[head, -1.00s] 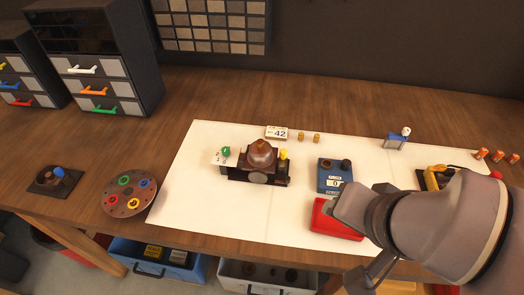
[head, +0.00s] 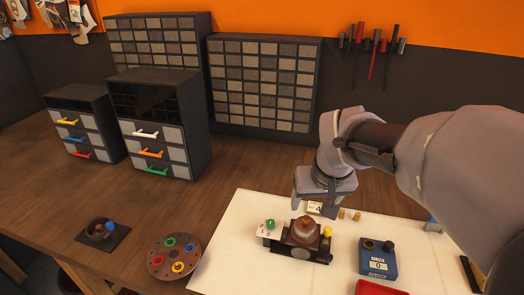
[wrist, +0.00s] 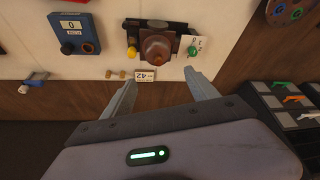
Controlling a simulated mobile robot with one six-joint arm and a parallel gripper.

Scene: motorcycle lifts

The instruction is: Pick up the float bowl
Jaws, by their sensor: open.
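A brown dome-shaped part (head: 306,230), which looks like the float bowl, sits on top of a dark carburetor body (head: 292,252) on the white mat. In the wrist view the dome (wrist: 156,47) is near the top centre, beyond my fingertips. My gripper (head: 320,206) is open and empty, with its fingers apart. It is above the back edge of the mat, behind the carburetor in the head view. In the wrist view my gripper (wrist: 162,80) has a small "42" tag (wrist: 146,76) between its fingertips.
A yellow knob (head: 326,232) and a green knob (head: 270,224) by a white card flank the dome. A blue gauge box (head: 379,258) stands to the right. A round disc with coloured rings (head: 174,256) lies left of the mat. Drawer cabinets (head: 160,120) stand behind left.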

